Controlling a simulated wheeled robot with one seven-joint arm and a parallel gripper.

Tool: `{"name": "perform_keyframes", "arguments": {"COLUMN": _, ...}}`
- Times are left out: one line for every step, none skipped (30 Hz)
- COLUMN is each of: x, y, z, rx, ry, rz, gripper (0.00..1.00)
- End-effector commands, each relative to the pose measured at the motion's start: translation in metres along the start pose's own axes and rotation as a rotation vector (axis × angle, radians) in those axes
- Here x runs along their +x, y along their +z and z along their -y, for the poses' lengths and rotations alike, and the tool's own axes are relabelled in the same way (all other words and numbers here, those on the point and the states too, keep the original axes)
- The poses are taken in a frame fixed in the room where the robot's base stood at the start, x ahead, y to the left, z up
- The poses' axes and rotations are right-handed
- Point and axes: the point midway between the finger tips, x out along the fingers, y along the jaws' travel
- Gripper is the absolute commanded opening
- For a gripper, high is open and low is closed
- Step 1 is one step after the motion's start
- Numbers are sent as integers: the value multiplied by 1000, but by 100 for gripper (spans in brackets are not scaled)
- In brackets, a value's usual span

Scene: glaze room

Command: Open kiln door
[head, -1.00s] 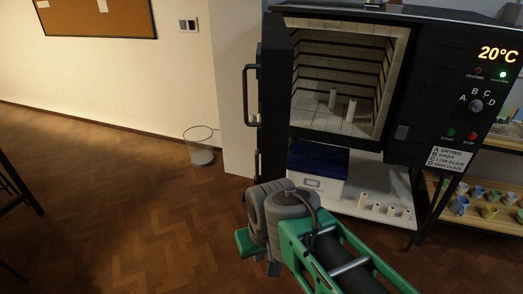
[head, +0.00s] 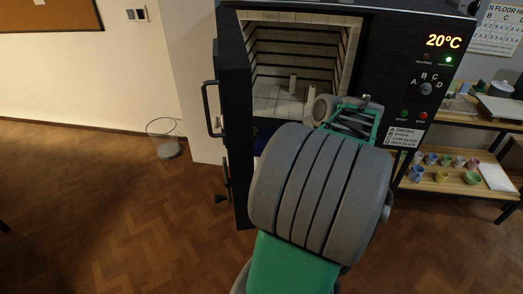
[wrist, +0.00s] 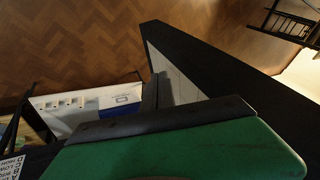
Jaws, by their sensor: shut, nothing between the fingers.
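The black kiln (head: 375,75) stands in the head view with its pale brick chamber (head: 297,60) exposed. Its door (head: 236,120) stands swung out at the left of the opening, seen nearly edge-on, with a bar handle (head: 209,108) on its outer side. In the wrist view the door (wrist: 225,85) is a dark slab with a pale inner face. My gripper (wrist: 185,125) shows there as a green part with a dark edge, shut and empty, by the door's inner side. I cannot tell whether they touch. In the head view my arm covers the area below the chamber and hides the gripper.
Two white posts stand in the chamber. A wire bin (head: 163,138) stands on the floor at the left. A shelf (head: 458,183) with small coloured pots is at the right.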

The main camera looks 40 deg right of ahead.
Motion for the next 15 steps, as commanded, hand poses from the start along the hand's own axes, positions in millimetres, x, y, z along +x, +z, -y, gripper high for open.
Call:
{"name": "perform_keyframes", "arguments": {"x": -25, "y": -13, "z": -12, "rx": -12, "ry": -38, "rz": -38, "gripper": 0}}
{"name": "perform_keyframes", "arguments": {"x": -33, "y": -17, "z": -15, "rx": -29, "ry": -59, "rz": -56, "gripper": 0}}
{"name": "perform_keyframes", "arguments": {"x": -42, "y": -20, "z": -19, "rx": -49, "ry": -81, "rz": -74, "gripper": 0}}
{"name": "perform_keyframes", "arguments": {"x": -48, "y": -22, "z": -20, "rx": -63, "ry": -92, "rz": -85, "gripper": 0}}
{"name": "perform_keyframes", "arguments": {"x": -52, "y": -23, "z": -22, "rx": -73, "ry": -101, "rz": -93, "gripper": 0}}
{"name": "perform_keyframes", "arguments": {"x": -54, "y": -23, "z": -22, "rx": -82, "ry": -111, "rz": -98, "gripper": 0}}
{"name": "perform_keyframes", "arguments": {"x": -53, "y": -23, "z": -23, "rx": -87, "ry": -114, "rz": -101, "gripper": 0}}
{"name": "perform_keyframes", "arguments": {"x": -52, "y": -23, "z": -22, "rx": -89, "ry": -117, "rz": -102, "gripper": 0}}
{"name": "perform_keyframes", "arguments": {"x": -48, "y": -24, "z": -21, "rx": -90, "ry": -118, "rz": -102, "gripper": 0}}
{"name": "perform_keyframes", "arguments": {"x": -44, "y": -24, "z": -20, "rx": -91, "ry": -119, "rz": -101, "gripper": 0}}
{"name": "perform_keyframes", "arguments": {"x": -39, "y": -24, "z": -19, "rx": -92, "ry": -119, "rz": -101, "gripper": 0}}
{"name": "perform_keyframes", "arguments": {"x": -32, "y": -24, "z": -18, "rx": -91, "ry": -119, "rz": -100, "gripper": 0}}
{"name": "perform_keyframes", "arguments": {"x": -26, "y": -25, "z": -18, "rx": -91, "ry": -118, "rz": -99, "gripper": 0}}
{"name": "perform_keyframes", "arguments": {"x": -20, "y": -26, "z": -16, "rx": -92, "ry": -119, "rz": -100, "gripper": 0}}
{"name": "perform_keyframes", "arguments": {"x": -12, "y": -27, "z": -16, "rx": -91, "ry": -119, "rz": -100, "gripper": 0}}
